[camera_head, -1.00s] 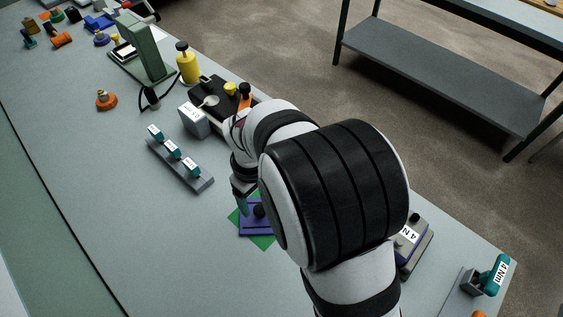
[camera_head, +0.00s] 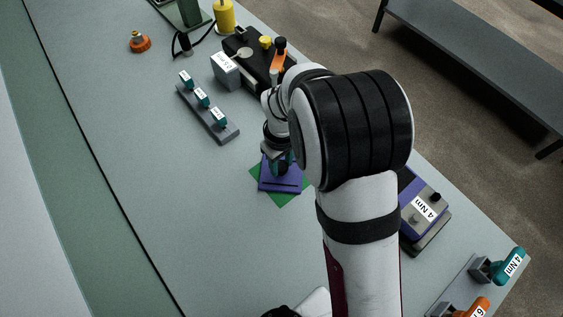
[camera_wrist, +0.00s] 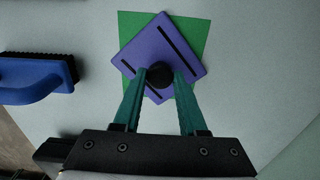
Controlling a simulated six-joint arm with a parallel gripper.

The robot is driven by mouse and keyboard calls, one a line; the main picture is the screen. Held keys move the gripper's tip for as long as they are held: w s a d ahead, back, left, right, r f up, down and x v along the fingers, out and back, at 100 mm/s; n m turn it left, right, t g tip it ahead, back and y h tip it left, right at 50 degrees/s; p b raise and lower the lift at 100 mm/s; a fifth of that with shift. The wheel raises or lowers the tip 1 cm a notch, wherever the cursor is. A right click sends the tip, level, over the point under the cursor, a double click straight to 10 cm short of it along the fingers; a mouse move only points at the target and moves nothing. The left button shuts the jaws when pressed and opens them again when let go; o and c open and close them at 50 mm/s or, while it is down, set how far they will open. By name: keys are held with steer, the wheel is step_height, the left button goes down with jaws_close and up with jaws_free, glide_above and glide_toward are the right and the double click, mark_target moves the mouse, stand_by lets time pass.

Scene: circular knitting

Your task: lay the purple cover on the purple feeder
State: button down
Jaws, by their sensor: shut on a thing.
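The purple cover (camera_head: 280,183) is a flat square plate with dark slots and a black knob, over a green square (camera_head: 264,183). In the wrist view the cover (camera_wrist: 183,47) is turned at an angle to the green square. My gripper (camera_wrist: 160,74) has its teal fingers shut on the cover's black knob. In the head view my gripper (camera_head: 277,158) is right above the cover, partly hidden by my arm. I cannot tell whether the cover is raised. A purple unit labelled 4 Nm (camera_head: 410,189), apparently the purple feeder, stands right of my arm, partly hidden by it.
A blue brush (camera_wrist: 30,86) lies left in the wrist view. A grey rack (camera_head: 208,115) with teal pieces and a black machine (camera_head: 245,50) stand farther back. Teal (camera_head: 508,265) and orange (camera_head: 472,309) tools sit at front right. The table left of the cover is clear.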

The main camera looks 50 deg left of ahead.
mark_target(287, 167)
steer(key=shift+r, duration=0.1)
stand_by(0.3)
steer(key=shift+r, duration=0.35)
steer(key=r, duration=0.2)
steer(key=d+r, duration=0.1)
steer(key=r, duration=0.1)
steer(key=shift+w, duration=0.4)
steer(key=w+d+r+m, duration=0.3)
steer(key=w+d+r, duration=0.15)
steer(key=d, duration=0.45)
steer(key=w+d+r+m, duration=0.35)
steer(key=w+d, duration=0.25)
steer(key=d, duration=0.3)
steer(key=w+d+r+m, duration=0.3)
steer(key=w+d+r, duration=0.2)
steer(key=d, duration=0.5)
steer(key=shift+n, duration=0.25)
steer(key=shift+w+a+f, duration=0.2)
steer(key=shift+a+f, duration=2.5)
steer(key=shift+a, duration=0.2)
steer(key=shift+w+a+f, duration=0.15)
steer(key=shift+a+f, duration=2.5)
steer(key=shift+a, duration=0.2)
